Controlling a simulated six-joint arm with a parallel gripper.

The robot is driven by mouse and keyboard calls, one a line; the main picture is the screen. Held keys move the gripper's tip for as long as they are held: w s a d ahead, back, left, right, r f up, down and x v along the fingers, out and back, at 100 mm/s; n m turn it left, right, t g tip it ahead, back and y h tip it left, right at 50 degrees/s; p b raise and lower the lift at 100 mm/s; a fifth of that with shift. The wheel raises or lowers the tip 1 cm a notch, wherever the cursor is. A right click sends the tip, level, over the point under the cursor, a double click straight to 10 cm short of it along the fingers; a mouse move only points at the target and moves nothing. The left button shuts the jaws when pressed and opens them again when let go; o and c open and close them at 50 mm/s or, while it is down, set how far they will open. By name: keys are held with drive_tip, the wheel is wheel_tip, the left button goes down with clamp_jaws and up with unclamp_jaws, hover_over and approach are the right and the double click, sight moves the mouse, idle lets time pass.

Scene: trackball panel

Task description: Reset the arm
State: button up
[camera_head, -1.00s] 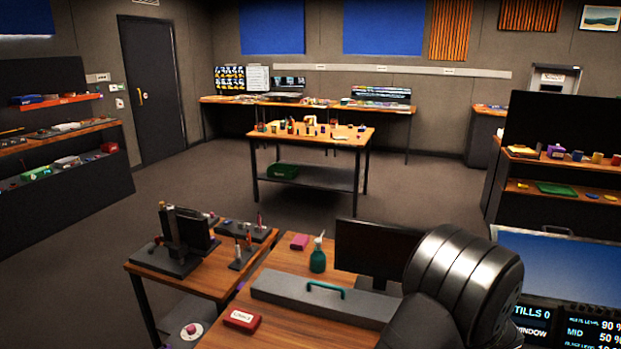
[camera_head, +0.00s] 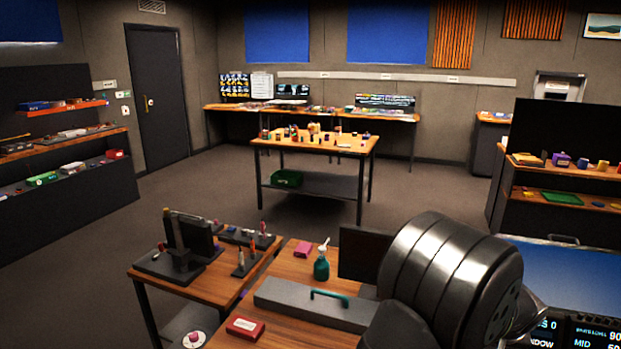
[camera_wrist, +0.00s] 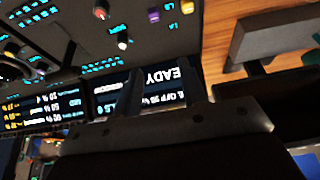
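My arm (camera_head: 450,270) shows in the head view at the lower right, as a large ribbed metallic joint in front of the monitors. My gripper is hidden there. In the wrist view my gripper (camera_wrist: 160,82) points up the picture, its dark fingers apart with nothing seen between them. Lit screens with upside-down lettering lie behind the fingers.
A dark monitor (camera_head: 362,255) stands beside my arm. A large blue-lit screen (camera_head: 575,275) is at the right. Open floor lies beyond.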

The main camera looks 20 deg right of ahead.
drive_tip(key=w+a+r+n+g, duration=0.3)
drive_tip(key=w+a+r+n, duration=0.1)
drive_tip(key=a+r+n, duration=0.2)
drive_tip(key=shift+w+r+n, duration=0.3)
drive_tip(key=shift+r, duration=0.35)
drive_tip(key=shift+o, duration=0.2)
drive_tip(key=o, duration=1.3)
drive_tip(key=s+a+r+m+h, duration=0.1)
drive_tip(key=s+a+r+m, duration=0.1)
drive_tip(key=s+r+m, duration=0.3)
drive_tip(key=d+f, duration=0.1)
drive_tip(key=f, duration=0.2)
drive_tip(key=d+f+m, duration=0.1)
drive_tip(key=f, duration=0.3)
drive_tip(key=d+f+m+t, duration=0.1)
drive_tip(key=f, duration=0.2)
drive_tip(key=shift+d+f, duration=0.1)
drive_tip(key=shift+f, duration=0.15)
